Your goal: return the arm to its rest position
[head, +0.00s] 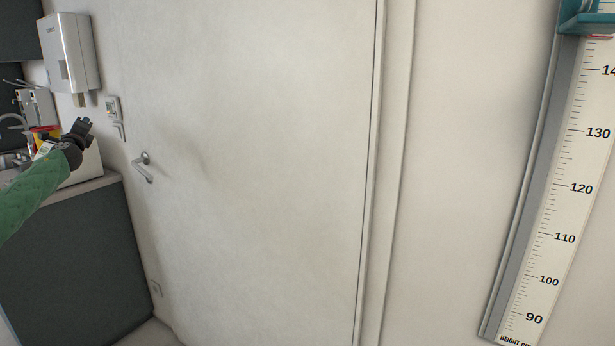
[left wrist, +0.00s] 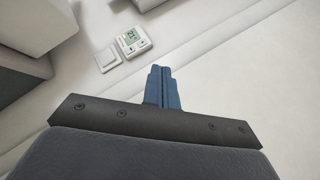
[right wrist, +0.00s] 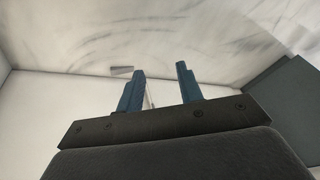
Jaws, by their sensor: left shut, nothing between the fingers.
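My left arm, in a green sleeve, comes in from the left of the head view. Its gripper (head: 85,125) is raised in front of the counter end, left of the door handle. In the left wrist view the left gripper's blue fingers (left wrist: 162,88) are together with nothing between them. My right arm is outside the head view. In the right wrist view the right gripper's blue fingers (right wrist: 160,85) stand apart, with no object held between them.
A white door (head: 250,150) with a lever handle (head: 146,166) fills the middle. A dark-fronted counter (head: 75,250) stands at left under a wall dispenser (head: 68,55). A thermostat (left wrist: 133,42) is on the wall. A height chart (head: 560,200) hangs at right.

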